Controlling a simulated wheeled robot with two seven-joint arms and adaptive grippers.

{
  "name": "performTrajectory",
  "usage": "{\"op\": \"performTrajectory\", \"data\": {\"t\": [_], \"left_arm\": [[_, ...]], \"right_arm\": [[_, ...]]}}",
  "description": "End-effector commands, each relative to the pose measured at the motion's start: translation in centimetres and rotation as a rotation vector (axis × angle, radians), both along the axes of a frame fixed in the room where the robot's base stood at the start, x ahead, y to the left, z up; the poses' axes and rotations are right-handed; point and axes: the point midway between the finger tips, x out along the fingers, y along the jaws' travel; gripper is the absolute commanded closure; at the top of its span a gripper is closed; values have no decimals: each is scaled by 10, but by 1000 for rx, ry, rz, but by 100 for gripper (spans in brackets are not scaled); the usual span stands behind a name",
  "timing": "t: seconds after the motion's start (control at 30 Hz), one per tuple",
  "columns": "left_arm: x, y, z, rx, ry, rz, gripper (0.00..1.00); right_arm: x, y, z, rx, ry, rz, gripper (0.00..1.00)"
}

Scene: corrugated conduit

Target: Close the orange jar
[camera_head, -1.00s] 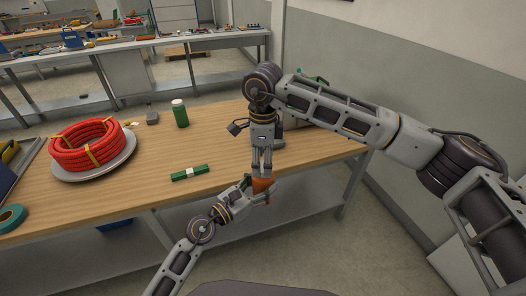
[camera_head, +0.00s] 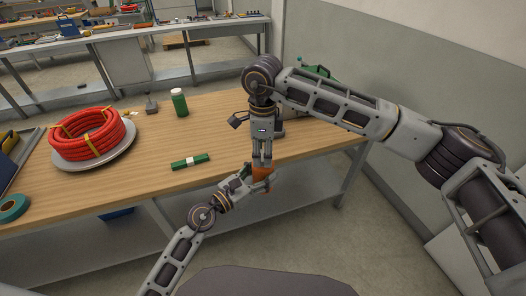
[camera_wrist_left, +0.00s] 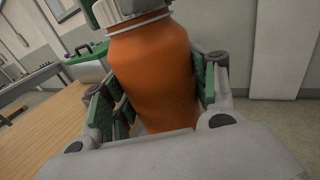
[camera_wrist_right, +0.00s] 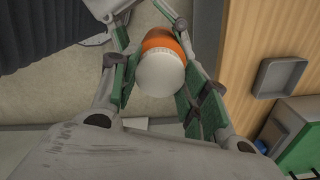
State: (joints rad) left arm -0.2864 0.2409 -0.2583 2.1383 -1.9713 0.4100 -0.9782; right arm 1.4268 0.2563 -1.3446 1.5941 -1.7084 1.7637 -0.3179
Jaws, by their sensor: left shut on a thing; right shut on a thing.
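The orange jar (camera_head: 262,174) is held off the table's front edge, between my two grippers. In the left wrist view the jar (camera_wrist_left: 155,75) stands slightly tilted, with a white lid (camera_wrist_left: 122,8) on its mouth, cut off by the frame's top. My left gripper (camera_head: 258,188) is shut on the jar's body from below. My right gripper (camera_head: 262,163) points down from above and is shut on the white lid. In the right wrist view the lid (camera_wrist_right: 161,74) sits between the green finger pads and over the jar (camera_wrist_right: 160,42). How tightly the lid is seated cannot be told.
The wooden table (camera_head: 140,180) carries a red hose coil (camera_head: 88,137) on a plate, a green bottle (camera_head: 179,103), a green-and-white bar (camera_head: 190,161) and teal tape (camera_head: 13,208). A grey tray (camera_wrist_right: 280,77) lies near the right gripper. Floor is free in front.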

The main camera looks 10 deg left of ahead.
Motion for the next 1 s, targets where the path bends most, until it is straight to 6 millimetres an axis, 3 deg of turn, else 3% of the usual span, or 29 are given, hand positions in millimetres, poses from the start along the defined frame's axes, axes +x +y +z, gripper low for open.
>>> {"op": "performTrajectory", "data": {"t": [0.33,0.47,0.5,0.67,1.0], "left_arm": [[0,0,1,-1,-2,-1,100],[0,-1,1,-1,-2,-1,100],[0,-1,1,-1,-2,-1,100],[0,-1,1,-1,-2,-1,100],[0,0,1,-1,-2,0,100]], "right_arm": [[1,0,0,0,-2,-171,84],[1,0,0,0,-2,-164,84],[1,0,0,0,-2,-163,52],[1,0,0,0,-2,-162,32],[0,0,0,0,-1,-161,30]]}}
